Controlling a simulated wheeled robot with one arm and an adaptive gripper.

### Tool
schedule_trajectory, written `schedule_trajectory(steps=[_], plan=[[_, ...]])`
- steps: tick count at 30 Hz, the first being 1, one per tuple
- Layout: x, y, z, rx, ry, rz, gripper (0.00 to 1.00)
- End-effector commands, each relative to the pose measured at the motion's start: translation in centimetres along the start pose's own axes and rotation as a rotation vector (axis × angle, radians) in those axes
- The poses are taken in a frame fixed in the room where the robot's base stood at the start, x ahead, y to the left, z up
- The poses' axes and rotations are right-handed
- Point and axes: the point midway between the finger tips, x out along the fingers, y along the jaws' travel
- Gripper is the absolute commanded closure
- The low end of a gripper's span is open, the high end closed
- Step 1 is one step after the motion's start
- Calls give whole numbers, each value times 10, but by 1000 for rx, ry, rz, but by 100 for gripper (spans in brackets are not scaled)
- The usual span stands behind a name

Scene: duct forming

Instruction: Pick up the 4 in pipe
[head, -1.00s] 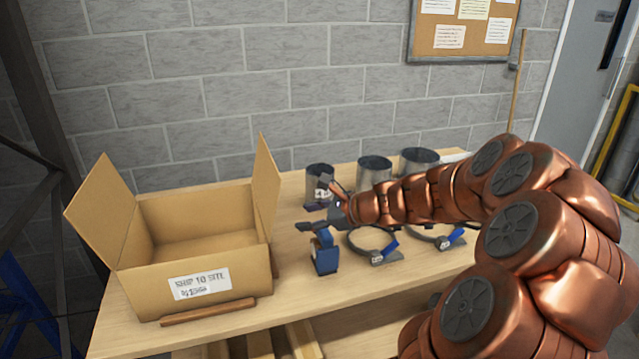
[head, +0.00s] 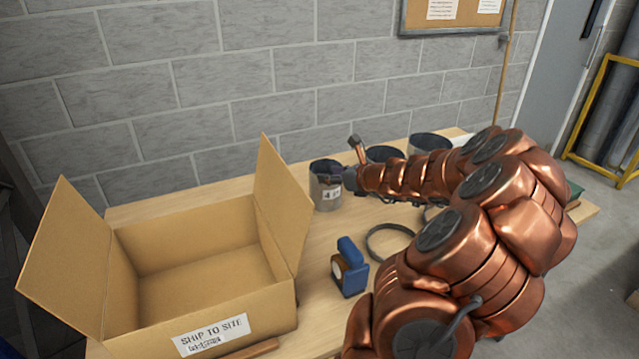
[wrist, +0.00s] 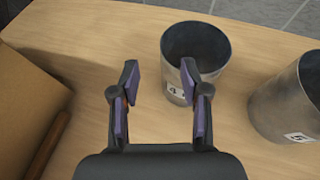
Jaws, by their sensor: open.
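The 4 in pipe (head: 327,192) is a grey metal cylinder with a white label. It stands upright on the table beyond the box's right flap, and it also shows in the wrist view (wrist: 208,62). My gripper (wrist: 159,80) is open, with nothing between its fingers. In the wrist view its right finger overlaps the pipe's label side and its left finger is over bare table left of the pipe. I cannot tell whether the right finger touches the pipe. In the head view my gripper (head: 347,178) is beside the pipe's right side, partly hidden by my wrist.
A larger pipe (wrist: 292,98) stands close to the right, and a third (head: 430,143) beyond it. An open cardboard box (head: 215,300) stands at left.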

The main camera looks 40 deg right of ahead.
Motion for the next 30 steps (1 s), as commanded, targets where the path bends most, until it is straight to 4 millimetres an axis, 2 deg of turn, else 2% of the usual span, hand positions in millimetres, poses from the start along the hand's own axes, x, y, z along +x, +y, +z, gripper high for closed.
schedule_trajectory(steps=[10,20,30], plan=[[34,-9,-3,8,0,-14,54],[51,-9,-2,4,0,-14,54],[89,-8,-3,6,1,-11,54]])
